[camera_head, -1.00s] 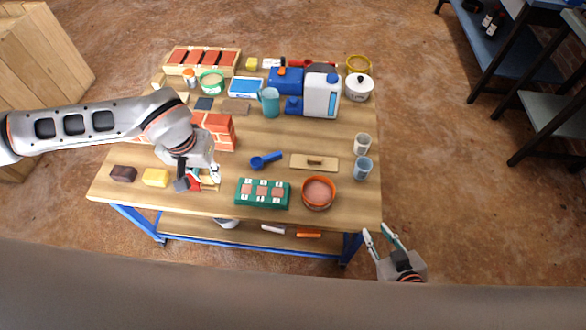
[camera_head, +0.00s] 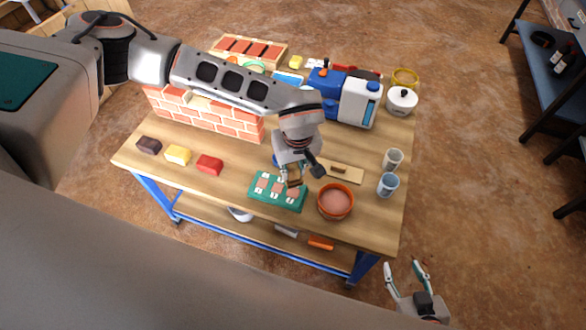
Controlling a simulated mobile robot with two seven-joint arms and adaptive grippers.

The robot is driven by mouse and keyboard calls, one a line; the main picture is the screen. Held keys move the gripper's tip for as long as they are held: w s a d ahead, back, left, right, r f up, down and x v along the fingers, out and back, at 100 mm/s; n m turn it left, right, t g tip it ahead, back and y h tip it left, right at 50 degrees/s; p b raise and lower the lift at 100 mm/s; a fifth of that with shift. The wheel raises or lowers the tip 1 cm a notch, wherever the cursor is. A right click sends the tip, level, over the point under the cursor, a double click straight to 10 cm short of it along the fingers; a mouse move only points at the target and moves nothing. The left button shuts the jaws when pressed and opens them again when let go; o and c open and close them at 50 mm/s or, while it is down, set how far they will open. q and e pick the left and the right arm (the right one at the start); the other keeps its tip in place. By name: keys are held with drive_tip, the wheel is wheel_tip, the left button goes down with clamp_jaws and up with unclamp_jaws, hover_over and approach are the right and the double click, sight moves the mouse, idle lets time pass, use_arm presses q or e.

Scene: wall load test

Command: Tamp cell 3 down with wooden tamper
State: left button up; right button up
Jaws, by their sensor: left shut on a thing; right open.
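The green mould tray (camera_head: 253,196) lies near the table's front edge. It has a row of cells with pinkish fill and small white labels too small to read surely. My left gripper (camera_head: 293,180) is shut on the small brown wooden tamper (camera_head: 294,177), over the right part of the tray's back side. The fingers hide part of the tamper and of the cells. I cannot tell whether the tamper touches the fill. My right gripper (camera_head: 408,285) is open and empty, in front of the table's right front corner.
An orange bowl of pinkish mix (camera_head: 335,201) stands just right of the tray. A wooden float (camera_head: 343,171) lies behind it. Red (camera_head: 209,165), yellow (camera_head: 178,155) and dark brown (camera_head: 149,145) blocks sit left. A brick wall (camera_head: 215,118) stands behind them. Two cups (camera_head: 388,184) stand right.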

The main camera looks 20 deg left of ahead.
sight(293, 181)
use_arm(q)
wheel_tip(293, 181, down, 4)
drive_tip(key=b, duration=0.3)
drive_tip(key=shift+f, duration=0.2)
drive_tip(key=shift+f+b, duration=0.35)
drive_tip(key=shift+f, duration=0.2)
drive_tip(key=shift+f, duration=0.15)
idle(0.3)
drive_tip(key=shift+f, duration=0.15)
drive_tip(key=shift+f, duration=0.2)
idle(0.8)
